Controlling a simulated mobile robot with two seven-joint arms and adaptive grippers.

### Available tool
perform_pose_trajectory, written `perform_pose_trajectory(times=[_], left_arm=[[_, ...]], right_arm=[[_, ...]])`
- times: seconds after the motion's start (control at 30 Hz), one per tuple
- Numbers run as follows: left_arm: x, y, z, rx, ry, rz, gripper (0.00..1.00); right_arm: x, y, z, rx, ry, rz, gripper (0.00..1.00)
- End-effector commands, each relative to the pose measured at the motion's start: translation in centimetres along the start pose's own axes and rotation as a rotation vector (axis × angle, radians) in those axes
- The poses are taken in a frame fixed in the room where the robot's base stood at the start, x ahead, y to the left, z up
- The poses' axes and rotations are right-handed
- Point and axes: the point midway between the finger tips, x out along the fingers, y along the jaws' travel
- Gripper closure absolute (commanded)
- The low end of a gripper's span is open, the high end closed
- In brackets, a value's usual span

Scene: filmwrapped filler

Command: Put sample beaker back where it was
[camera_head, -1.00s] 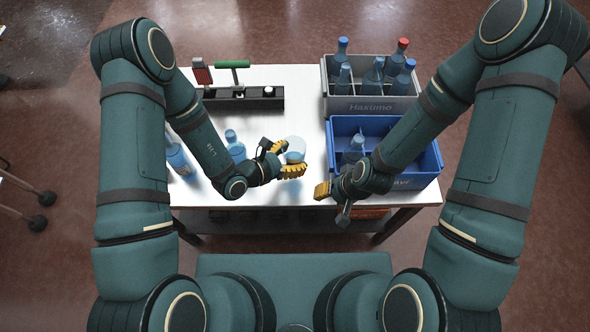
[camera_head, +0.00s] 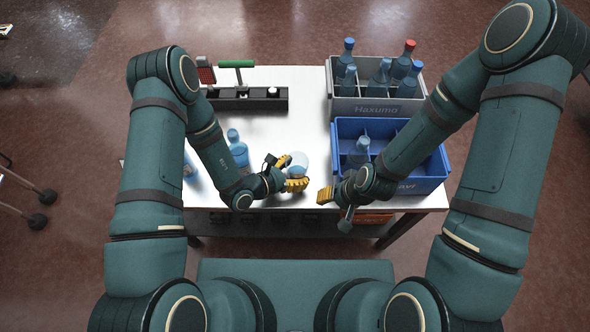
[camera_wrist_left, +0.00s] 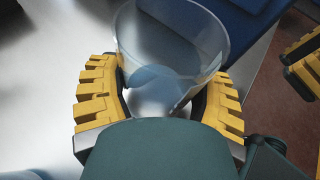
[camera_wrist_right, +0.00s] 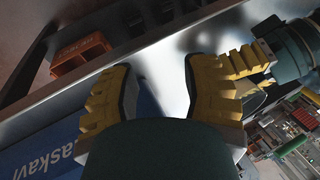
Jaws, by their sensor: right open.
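The sample beaker (camera_head: 299,161) is clear, with bluish liquid low inside. My left gripper (camera_head: 285,173) is shut on it near the table's front edge. In the left wrist view the beaker (camera_wrist_left: 172,45) stands between the two yellow fingers, its wide rim toward the top of the picture. Whether its base touches the table is hidden. My right gripper (camera_head: 335,208) is open and empty, right of the beaker, by the front edge beside the blue crate. Its spread yellow fingers (camera_wrist_right: 155,90) show in the right wrist view.
A blue crate (camera_head: 420,187) with a bottle stands at the right. A grey crate (camera_head: 375,108) with several bottles stands behind it. A black rack (camera_head: 245,101) with red and green-handled items is at the back left. Blue bottles (camera_head: 238,152) stand left. The white table's middle (camera_head: 300,125) is clear.

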Motion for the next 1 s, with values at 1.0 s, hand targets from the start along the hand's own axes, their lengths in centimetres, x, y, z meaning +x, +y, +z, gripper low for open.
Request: perform_pose_trajectory(times=[1.0], left_arm=[[-10.3, 0.1, 0.4, -0.003, 0.002, 0.004, 0.0]], right_arm=[[-2.2, -0.8, 0.2, 0.002, -0.011, -0.001, 0.53]])
